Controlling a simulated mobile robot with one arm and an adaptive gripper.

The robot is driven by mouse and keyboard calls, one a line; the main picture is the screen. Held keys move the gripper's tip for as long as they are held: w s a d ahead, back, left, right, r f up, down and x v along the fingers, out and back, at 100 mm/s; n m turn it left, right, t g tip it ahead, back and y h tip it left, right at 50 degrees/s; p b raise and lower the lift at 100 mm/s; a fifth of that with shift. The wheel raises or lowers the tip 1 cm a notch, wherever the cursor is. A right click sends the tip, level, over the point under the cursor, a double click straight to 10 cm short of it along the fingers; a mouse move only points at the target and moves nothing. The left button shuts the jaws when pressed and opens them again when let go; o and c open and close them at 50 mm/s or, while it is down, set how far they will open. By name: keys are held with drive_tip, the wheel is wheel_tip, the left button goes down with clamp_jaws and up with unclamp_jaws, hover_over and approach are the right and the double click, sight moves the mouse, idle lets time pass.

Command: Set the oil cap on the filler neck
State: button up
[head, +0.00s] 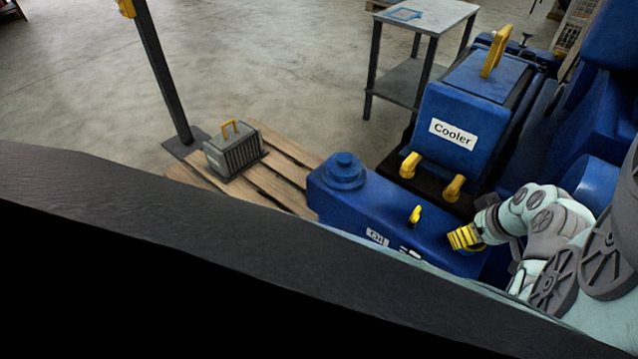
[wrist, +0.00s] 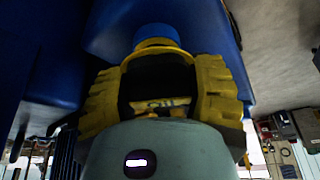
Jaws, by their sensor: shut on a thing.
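My gripper (head: 463,238) has yellow ribbed fingers and is low over the right part of the blue engine cover (head: 350,205). In the wrist view the fingers (wrist: 160,90) stand on both sides of a dark round piece with a yellow rim, apparently the oil cap (wrist: 157,47). The gripper is shut on it; in the head view the fingers hide it. A yellow strip with lettering shows below the dark piece. A blue round stub (wrist: 156,32) shows just beyond the yellow rim. I cannot tell whether this is the filler neck, or whether the cap touches it.
A yellow handle (head: 415,214) stands on the cover left of my gripper. A blue stepped boss (head: 345,168) is at its left end. The blue cooler (head: 458,125), with yellow knobs, stands behind. A grey finned unit (head: 233,150) sits on a wooden pallet (head: 268,182). A metal table (head: 425,20) is farther back.

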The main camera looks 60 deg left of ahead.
drive_tip(key=shift+f+b, duration=0.5)
drive_tip(key=shift+b, duration=0.2)
idle(0.3)
idle(0.5)
drive_tip(key=o, duration=1.3)
drive_tip(key=shift+r, duration=0.15)
drive_tip(key=shift+v, duration=5.9)
